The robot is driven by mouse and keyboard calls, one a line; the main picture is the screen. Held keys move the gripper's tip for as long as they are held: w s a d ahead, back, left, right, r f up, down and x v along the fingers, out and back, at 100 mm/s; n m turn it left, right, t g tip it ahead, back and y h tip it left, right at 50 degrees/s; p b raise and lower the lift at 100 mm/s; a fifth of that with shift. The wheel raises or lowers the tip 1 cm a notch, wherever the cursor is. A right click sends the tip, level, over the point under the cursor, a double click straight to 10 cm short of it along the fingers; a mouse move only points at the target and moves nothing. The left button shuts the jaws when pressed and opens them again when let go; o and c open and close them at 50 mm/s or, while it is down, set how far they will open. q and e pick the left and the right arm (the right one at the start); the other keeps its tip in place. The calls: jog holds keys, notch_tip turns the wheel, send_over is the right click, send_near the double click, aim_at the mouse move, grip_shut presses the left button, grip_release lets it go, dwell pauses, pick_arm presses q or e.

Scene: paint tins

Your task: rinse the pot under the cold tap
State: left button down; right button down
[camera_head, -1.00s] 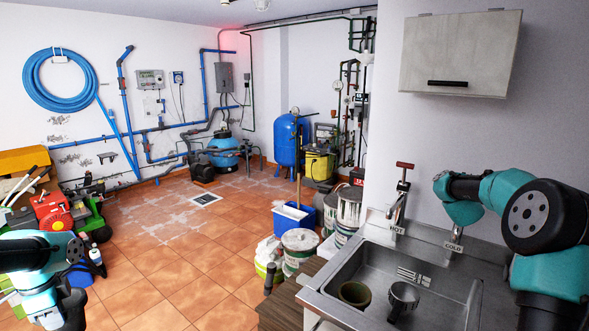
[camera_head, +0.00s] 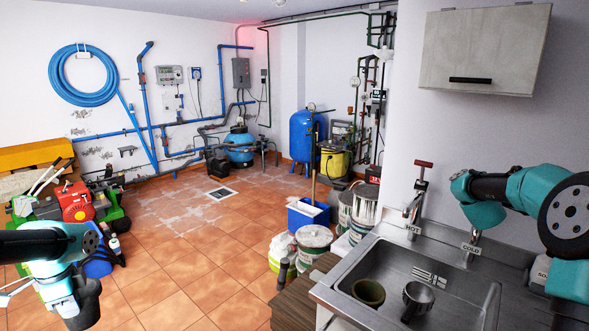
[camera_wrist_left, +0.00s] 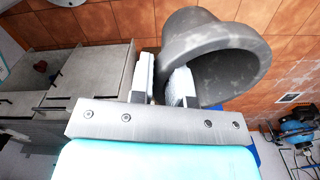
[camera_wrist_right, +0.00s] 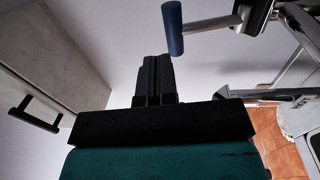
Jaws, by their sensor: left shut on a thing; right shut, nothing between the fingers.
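My left gripper (camera_wrist_left: 163,85) is shut on the wall of a dark grey pot (camera_wrist_left: 225,65). In the head view the pot (camera_head: 84,305) hangs below the gripper at the lower left, over the tiled floor and away from the sink. The cold tap (camera_head: 474,238) stands behind the sink, beside its COLD label, partly hidden by my right arm. In the right wrist view my right gripper (camera_wrist_right: 154,80) is shut and empty. A blue tap handle (camera_wrist_right: 173,28) is just beyond its tips, apart from them in the picture.
The steel sink (camera_head: 455,290) holds an olive pot (camera_head: 368,292) and a grey metal cup (camera_head: 417,300). The hot tap (camera_head: 414,200) with a red handle stands left of the cold tap. Paint tins (camera_head: 314,243) stand left of the counter. A wall cabinet (camera_head: 485,48) hangs above.

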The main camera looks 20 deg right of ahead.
jog(key=r+v, duration=0.2)
jog(key=v, duration=0.7)
jog(key=shift+s+a, duration=0.2)
jog(key=shift+a, duration=0.1)
jog(key=shift+f, duration=0.1)
